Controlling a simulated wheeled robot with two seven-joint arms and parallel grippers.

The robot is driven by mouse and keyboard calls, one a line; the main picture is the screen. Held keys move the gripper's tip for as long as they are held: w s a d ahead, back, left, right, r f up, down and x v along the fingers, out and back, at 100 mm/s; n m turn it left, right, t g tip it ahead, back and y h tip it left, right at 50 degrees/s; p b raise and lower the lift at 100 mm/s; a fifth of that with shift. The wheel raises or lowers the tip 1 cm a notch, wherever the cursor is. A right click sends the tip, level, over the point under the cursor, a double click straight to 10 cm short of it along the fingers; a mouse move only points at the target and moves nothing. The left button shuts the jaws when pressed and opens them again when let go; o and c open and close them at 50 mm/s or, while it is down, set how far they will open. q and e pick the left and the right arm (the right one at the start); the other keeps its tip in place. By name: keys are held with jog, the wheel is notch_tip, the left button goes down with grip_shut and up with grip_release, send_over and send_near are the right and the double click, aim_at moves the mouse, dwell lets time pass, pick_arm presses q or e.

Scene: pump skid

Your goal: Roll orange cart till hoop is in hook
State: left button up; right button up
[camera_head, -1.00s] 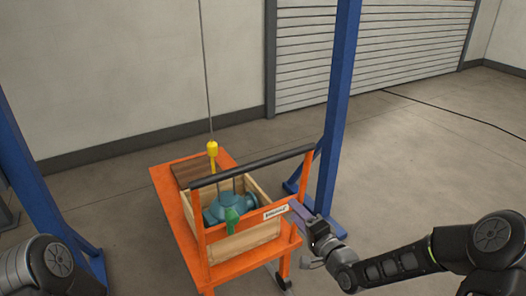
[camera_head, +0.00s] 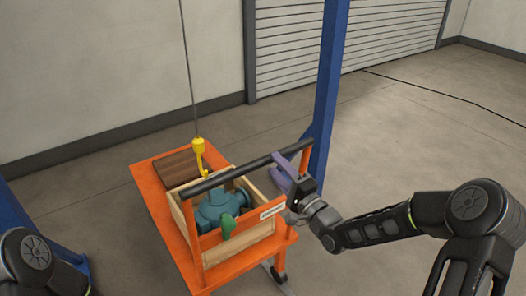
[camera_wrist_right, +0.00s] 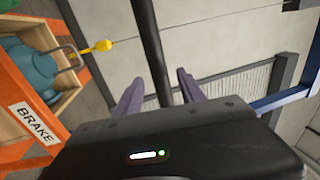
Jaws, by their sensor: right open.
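The orange cart (camera_head: 147,187) carries a wooden crate (camera_head: 262,231) with a teal pump (camera_head: 215,207) in it. The cart's black handle bar (camera_head: 232,172) spans its near side. A yellow hook (camera_head: 199,152) hangs on a cable above the cart, behind the bar. In the right wrist view, a thin grey hoop (camera_wrist_right: 72,52) rises from the pump close to the yellow hook (camera_wrist_right: 102,46); I cannot tell whether they touch. My right gripper (camera_head: 285,166) is open at the bar's right end, its purple fingers on either side of the bar (camera_wrist_right: 150,45). My left gripper is out of view.
Blue posts (camera_head: 333,80) stand right of the cart and at the left edge. A brown wooden block (camera_head: 182,168) lies on the cart behind the crate. A white BRAKE label (camera_head: 272,208) is on the cart's right near side. The floor to the right is clear, with a black cable.

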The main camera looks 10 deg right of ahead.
jog(key=p+x, duration=0.1)
jog(key=x, duration=0.6)
jog(key=shift+a, duration=0.15)
jog(key=shift+c, duration=0.2)
grip_shut()
jog(key=shift+r, duration=0.1)
dwell(0.9)
